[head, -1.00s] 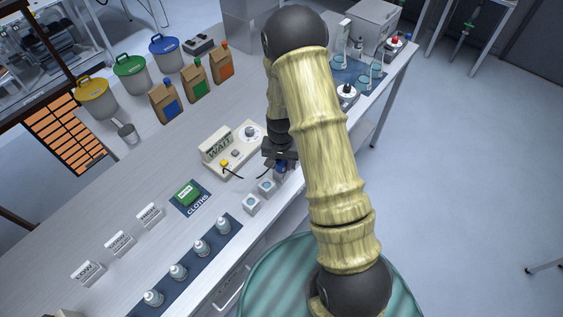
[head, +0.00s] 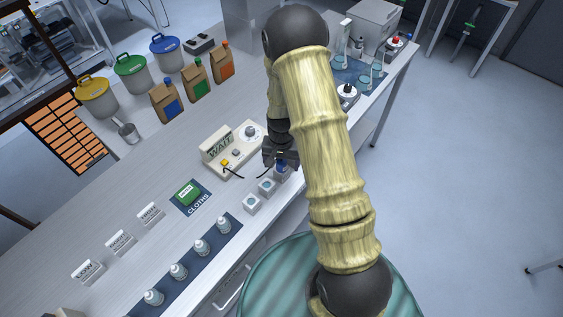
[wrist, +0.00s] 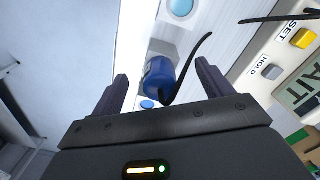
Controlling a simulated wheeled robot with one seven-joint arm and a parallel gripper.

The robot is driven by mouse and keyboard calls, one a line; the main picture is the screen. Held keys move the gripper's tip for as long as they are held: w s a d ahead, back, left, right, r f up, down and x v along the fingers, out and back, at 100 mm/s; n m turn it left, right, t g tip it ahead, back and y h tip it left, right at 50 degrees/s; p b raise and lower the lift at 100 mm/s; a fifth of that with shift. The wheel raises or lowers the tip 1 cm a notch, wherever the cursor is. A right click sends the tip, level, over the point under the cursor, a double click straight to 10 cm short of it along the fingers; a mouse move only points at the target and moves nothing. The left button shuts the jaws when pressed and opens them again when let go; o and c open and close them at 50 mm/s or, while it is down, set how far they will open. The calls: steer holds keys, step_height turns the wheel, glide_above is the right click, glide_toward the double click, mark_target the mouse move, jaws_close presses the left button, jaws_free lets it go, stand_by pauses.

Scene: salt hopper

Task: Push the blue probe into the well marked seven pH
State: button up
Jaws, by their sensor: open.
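The blue probe (head: 281,167) stands at the right end of a short row of white well blocks near the bench's front edge. A black cable runs from it. In the wrist view the probe (wrist: 158,77) shows between the two spread fingers of my gripper (wrist: 160,90), with a gap on either side. In the head view my gripper (head: 281,156) is just above the probe, partly behind my arm. Two other well blocks, the near one (head: 252,204) and the middle one (head: 267,187), show round blue openings. I cannot read their marks or tell how deep the probe sits.
A cream meter (head: 232,148) reading WAIT stands just behind the wells, with the cable in front of it. A green cloth pack (head: 187,194) and several bottles on a dark mat (head: 228,228) lie to the left. A white-topped device (head: 347,92) stands to the right.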

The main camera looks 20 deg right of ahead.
steer(key=shift+r+p, duration=2.05)
steer(key=shift+r, duration=0.95)
step_height(320, 180, up, 17)
steer(key=b, duration=0.4)
steer(key=shift+r, duration=0.15)
steer(key=s+f+n+t+b, duration=0.1)
steer(key=s+f+n, duration=0.1)
steer(key=s, duration=0.5)
steer(key=s+f+n+t+b, duration=0.1)
steer(key=s+f+n+b, duration=0.1)
steer(key=s, duration=0.5)
steer(key=shift+s+f+n+t+b, duration=0.15)
steer(key=shift+f+n+t+b, duration=0.15)
steer(key=shift+n, duration=0.1)
